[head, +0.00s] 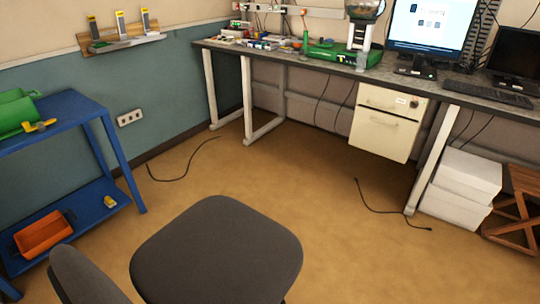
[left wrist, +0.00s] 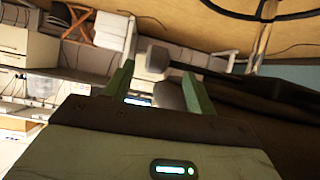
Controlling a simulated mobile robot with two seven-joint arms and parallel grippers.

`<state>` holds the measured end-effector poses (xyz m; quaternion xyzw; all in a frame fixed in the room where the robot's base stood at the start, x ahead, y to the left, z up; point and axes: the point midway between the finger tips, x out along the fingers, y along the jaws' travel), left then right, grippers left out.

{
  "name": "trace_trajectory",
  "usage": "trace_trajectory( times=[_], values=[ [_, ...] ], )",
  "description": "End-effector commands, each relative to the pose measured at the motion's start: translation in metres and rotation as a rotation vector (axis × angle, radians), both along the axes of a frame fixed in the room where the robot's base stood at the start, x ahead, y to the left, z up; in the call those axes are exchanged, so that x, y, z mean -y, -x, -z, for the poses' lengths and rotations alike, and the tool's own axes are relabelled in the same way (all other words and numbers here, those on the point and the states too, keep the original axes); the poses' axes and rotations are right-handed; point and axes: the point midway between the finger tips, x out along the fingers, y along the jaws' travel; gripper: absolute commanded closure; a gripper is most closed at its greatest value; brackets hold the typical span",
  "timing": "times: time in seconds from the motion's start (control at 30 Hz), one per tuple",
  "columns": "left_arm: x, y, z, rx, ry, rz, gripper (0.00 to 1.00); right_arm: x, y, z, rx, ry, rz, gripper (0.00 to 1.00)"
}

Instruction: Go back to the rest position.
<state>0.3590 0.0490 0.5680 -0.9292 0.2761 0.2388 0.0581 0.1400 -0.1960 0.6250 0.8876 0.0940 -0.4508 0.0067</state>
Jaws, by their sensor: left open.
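My left gripper (left wrist: 158,82) shows in the left wrist view, with two green fingers standing apart and nothing between them. Neither gripper nor arm shows in the head view. My right gripper is not in either view. The left wrist view is turned over, with furniture and the floor seen at odd angles beyond the fingers.
A dark chair (head: 218,250) stands close in front. A blue shelf unit (head: 128,178) is on the left, holding an orange bin (head: 42,236). A long workbench (head: 285,57) runs along the back. Black cables (head: 385,210) lie on the open floor (head: 290,180).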

Motion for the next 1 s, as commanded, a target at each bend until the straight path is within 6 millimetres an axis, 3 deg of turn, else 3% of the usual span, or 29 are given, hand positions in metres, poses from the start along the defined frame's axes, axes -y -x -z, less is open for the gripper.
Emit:
trace_trajectory(
  times=[0.2,0.6,0.8,1.0],
  values=[
    [-0.04,0.051,-0.039,-0.088,-0.003,-0.148,0.44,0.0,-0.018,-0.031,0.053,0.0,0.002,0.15],
    [-0.131,0.145,-0.116,-0.237,-0.071,-0.343,0.44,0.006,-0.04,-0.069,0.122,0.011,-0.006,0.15],
    [-0.152,0.167,-0.135,-0.271,-0.096,-0.373,0.44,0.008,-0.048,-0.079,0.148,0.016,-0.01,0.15],
    [-0.155,0.171,-0.136,-0.278,-0.1,-0.375,0.44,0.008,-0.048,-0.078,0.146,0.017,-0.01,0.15]
  ],
)
